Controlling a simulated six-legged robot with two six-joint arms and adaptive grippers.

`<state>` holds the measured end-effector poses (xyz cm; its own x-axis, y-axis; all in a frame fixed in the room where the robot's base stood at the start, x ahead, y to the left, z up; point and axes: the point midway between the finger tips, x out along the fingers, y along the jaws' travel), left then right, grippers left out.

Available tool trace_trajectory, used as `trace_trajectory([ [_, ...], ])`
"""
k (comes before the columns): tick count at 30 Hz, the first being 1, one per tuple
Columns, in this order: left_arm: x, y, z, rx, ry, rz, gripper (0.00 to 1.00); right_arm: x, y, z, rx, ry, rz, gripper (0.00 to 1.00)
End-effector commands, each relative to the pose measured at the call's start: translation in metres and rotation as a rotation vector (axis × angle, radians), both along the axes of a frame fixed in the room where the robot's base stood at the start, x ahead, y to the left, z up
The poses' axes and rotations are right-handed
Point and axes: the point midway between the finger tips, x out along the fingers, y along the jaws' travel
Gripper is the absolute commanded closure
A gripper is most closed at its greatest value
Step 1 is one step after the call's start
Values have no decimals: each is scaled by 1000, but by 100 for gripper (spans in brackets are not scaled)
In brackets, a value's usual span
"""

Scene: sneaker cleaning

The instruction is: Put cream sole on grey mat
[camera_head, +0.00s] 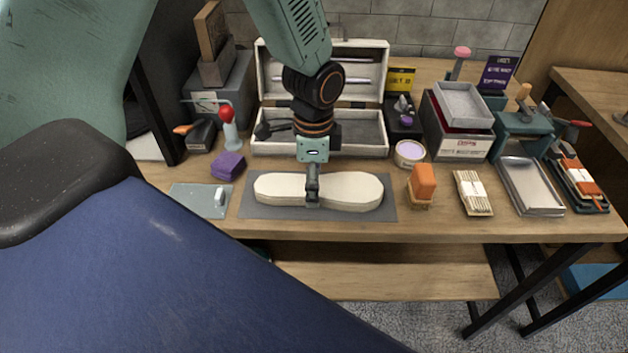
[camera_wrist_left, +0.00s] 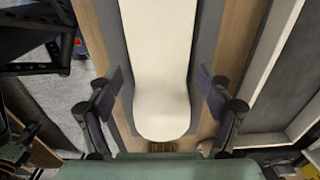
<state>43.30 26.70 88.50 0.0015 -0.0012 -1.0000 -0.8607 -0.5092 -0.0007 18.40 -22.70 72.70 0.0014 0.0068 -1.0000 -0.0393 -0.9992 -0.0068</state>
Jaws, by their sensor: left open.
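The cream sole (camera_head: 350,190) lies flat and lengthwise on the grey mat (camera_head: 270,212), with mat showing around it. My left gripper (camera_head: 312,198) comes down from above over the middle of the sole. In the left wrist view the sole (camera_wrist_left: 160,60) runs between the two fingers of my open left gripper (camera_wrist_left: 162,82), one on each side, apart from it. The grey mat (camera_wrist_left: 207,40) shows beside the sole there. The gripper hides part of the sole's middle in the head view. My right gripper is not in view.
An open white box (camera_head: 270,145) stands behind the mat. A purple block (camera_head: 228,166) and a grey plate (camera_head: 190,197) lie left. An orange-topped brush (camera_head: 422,182), a cream tin (camera_head: 410,153), and a metal tray (camera_head: 530,187) are right. The table's front edge is just before the mat.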

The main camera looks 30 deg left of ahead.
Motion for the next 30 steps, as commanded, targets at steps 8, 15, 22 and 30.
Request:
trace_trajectory([
  [8, 2, 0, 58, 0, -6, 1, 20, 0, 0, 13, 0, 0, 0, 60],
  [15, 1, 0, 99, -1, -3, 1, 20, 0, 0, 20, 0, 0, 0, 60],
  [22, 0, 0, 115, 1, -1, 0, 20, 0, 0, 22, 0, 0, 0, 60],
  [30, 0, 0, 115, 1, -1, 0, 20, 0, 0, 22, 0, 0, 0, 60],
])
